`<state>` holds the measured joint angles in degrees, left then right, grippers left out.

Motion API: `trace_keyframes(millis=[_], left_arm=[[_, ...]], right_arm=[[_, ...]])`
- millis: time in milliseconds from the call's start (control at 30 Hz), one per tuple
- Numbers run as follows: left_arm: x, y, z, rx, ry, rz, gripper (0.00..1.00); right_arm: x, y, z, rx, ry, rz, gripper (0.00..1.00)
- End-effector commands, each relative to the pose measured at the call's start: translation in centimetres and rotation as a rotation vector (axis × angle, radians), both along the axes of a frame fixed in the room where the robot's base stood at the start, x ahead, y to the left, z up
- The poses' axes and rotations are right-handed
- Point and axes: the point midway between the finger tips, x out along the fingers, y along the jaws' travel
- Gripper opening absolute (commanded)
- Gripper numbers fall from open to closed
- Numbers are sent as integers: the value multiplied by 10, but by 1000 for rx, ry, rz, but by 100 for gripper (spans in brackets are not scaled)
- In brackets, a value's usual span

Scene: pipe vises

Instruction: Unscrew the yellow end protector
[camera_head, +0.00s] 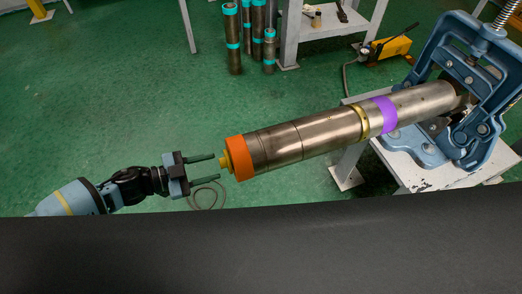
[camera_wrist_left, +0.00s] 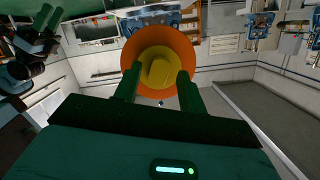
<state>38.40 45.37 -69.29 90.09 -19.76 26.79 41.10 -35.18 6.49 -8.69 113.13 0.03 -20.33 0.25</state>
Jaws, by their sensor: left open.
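The yellow end protector (camera_head: 226,161) sits at the left end of a steel pipe (camera_head: 310,138), against an orange band (camera_head: 240,157). My left gripper (camera_head: 217,167) is open, its two fingers pointing at the protector from the left, with the fingertips close to it. In the left wrist view the yellow protector (camera_wrist_left: 160,70) shows end-on inside the orange ring (camera_wrist_left: 131,50), with the dark green fingers (camera_wrist_left: 156,82) on either side of its lower part. I cannot tell whether the fingers touch it.
A blue pipe vise (camera_head: 446,65) on a white bench (camera_head: 425,172) holds the pipe's right end. Several pipes with teal bands (camera_head: 233,40) stand at the back beside a white table (camera_head: 335,25). A yellow pump (camera_head: 391,47) is near the vise. Green floor lies open on the left.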

Motion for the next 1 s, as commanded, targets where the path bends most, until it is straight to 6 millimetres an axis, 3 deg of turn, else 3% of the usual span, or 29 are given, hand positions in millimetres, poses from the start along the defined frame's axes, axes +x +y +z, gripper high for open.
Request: trace_keyframes(millis=[267,667,1000], left_arm=[[-1,-1,0,16,-63,0,41],[-2,-1,-4,156,-545,1,41],[-2,-1,-8,281,-976,2,41]], right_arm=[[-1,-3,-1,-9,1,8,36],[-15,-2,-19,-7,46,6,36],[-46,1,-56,3,138,-2,36]])
